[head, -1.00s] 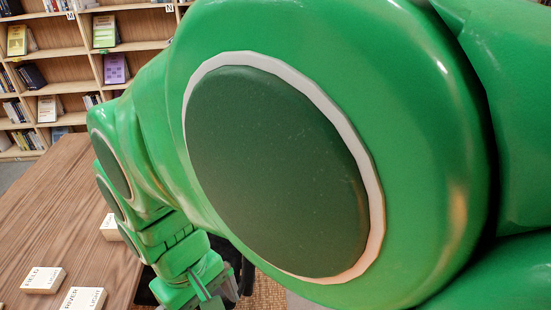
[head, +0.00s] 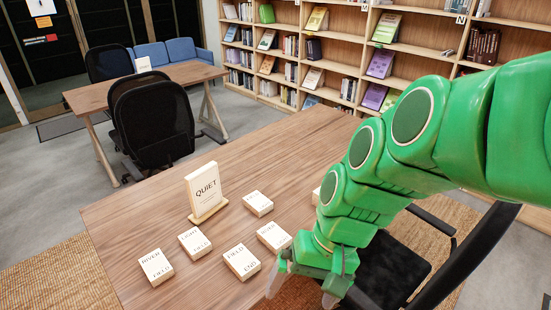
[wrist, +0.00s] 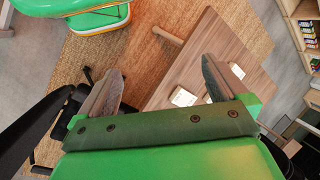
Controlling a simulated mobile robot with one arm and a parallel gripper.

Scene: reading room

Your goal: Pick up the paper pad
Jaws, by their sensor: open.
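Several cream blocks with printed words lie flat on the wooden table (head: 140,215). One reads RIVER FIELD (head: 156,267), one LIGHT FIELD (head: 195,243) and one FIELD END (head: 241,262). Another lettered block (head: 274,236) lies near my arm, and a smaller one (head: 258,203) lies farther back. I cannot tell which, if any, is the paper pad. My gripper (head: 303,287) is open and empty, above the table's near right edge, apart from the blocks.
A QUIET sign (head: 206,190) stands upright on the table behind the blocks. A black chair (head: 400,262) stands close beside my arm at the right. Another black chair (head: 152,120) stands beyond the table. Bookshelves (head: 345,50) line the back.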

